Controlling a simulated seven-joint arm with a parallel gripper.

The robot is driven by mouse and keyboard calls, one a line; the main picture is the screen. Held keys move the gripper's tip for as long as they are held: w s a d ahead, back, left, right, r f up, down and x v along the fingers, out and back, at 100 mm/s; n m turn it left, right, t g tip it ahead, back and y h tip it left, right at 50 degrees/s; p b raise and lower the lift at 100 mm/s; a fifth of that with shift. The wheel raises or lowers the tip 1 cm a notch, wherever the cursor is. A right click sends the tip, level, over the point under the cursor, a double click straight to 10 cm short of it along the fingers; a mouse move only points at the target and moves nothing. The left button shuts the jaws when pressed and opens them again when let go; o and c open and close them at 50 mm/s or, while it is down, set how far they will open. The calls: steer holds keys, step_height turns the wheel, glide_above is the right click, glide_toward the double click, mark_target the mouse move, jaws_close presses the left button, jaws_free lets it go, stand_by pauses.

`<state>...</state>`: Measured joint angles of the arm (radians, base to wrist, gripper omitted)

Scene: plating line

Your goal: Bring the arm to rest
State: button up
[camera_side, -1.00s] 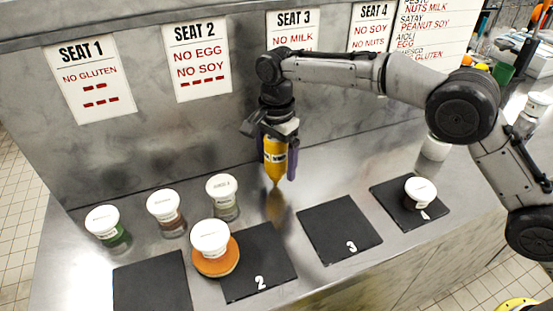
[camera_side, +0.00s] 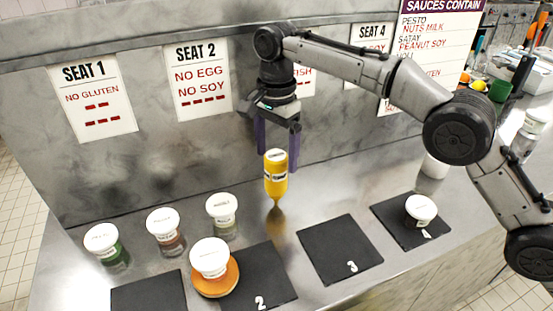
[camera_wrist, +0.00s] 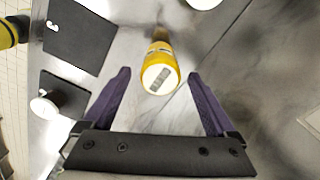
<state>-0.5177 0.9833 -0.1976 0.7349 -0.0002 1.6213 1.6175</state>
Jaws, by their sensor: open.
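My gripper (camera_side: 278,143) is open and empty, with its purple fingers pointing down, above a yellow bottle. The yellow bottle (camera_side: 276,180) stands nozzle-down on the metal counter, its white labelled base facing up. In the wrist view the bottle (camera_wrist: 160,69) shows ahead of and between the two open fingers of my gripper (camera_wrist: 159,78), apart from both. My arm reaches in from the right of the side view.
White-lidded jars stand at the left, including a green one (camera_side: 105,247). A jar (camera_side: 210,259) sits on an orange disc (camera_side: 217,284) by mat 2 (camera_side: 262,277). Mat 3 (camera_side: 339,249) is bare. Another jar (camera_side: 420,210) stands on mat 4 (camera_side: 393,214). A wall with signs rises behind.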

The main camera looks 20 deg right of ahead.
steer(key=shift+d, duration=0.1)
stand_by(0.4)
steer(key=s+d+r+m+t, duration=0.1)
steer(key=s+d+r, duration=0.2)
steer(key=d+r, duration=0.5)
steer(key=s+d+r+m+t, duration=0.1)
steer(key=s+d+r+t, duration=0.15)
steer(key=d+r, duration=0.6)
steer(key=s+d+r+n, duration=0.1)
steer(key=s+d+r, duration=0.4)
steer(key=s, duration=0.3)
steer(key=s+d+f+n+t, duration=0.1)
steer(key=s+d+f+n, duration=0.15)
steer(key=s, duration=0.45)
steer(key=s+d+f+n+t, duration=0.1)
steer(key=s+d+f+n, duration=0.1)
steer(key=s+d, duration=0.35)
steer(key=s+f+n, duration=0.9)
steer(key=f, duration=0.4)
steer(key=shift+a+f, duration=0.15)
steer(key=shift+f, duration=0.05)
